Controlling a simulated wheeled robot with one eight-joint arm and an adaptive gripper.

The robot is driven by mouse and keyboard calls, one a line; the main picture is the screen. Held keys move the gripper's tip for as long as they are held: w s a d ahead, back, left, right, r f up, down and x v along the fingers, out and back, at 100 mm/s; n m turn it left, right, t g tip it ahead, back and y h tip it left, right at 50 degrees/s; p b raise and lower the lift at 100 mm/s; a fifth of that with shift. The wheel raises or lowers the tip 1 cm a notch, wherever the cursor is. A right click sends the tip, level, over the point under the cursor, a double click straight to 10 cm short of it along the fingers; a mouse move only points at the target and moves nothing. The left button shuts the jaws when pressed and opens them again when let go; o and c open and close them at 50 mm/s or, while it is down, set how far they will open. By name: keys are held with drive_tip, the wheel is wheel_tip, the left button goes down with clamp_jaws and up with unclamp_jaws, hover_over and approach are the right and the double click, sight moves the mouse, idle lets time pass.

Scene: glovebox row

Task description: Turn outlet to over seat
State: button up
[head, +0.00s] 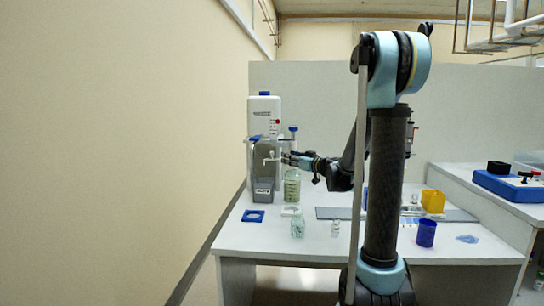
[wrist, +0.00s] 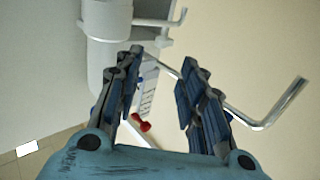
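The white dispenser (head: 264,118) with a blue cap stands at the back left of the bench, with a grey body (head: 263,165) in front of it. My gripper (head: 288,159) reaches it from the right, at about the height of its small outlet parts. In the wrist view my gripper (wrist: 162,95) is open, its fingers apart. A bent metal tube (wrist: 268,122), apparently the outlet, runs from the white body past the right finger and ends bent upward. I cannot tell whether it touches the finger. A blue square piece (head: 253,215) lies on the bench, and a white piece (head: 290,211) lies beside it.
A glass bottle (head: 292,187) stands just below my gripper, and another (head: 297,224) stands nearer the front. A small vial (head: 335,228), a blue cup (head: 426,233) and a yellow container (head: 433,201) are to the right. A red part (wrist: 143,127) shows low between the fingers.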

sight(273, 153)
drive_tip(key=x, duration=1.3)
drive_tip(key=shift+a, duration=0.15)
clamp_jaws()
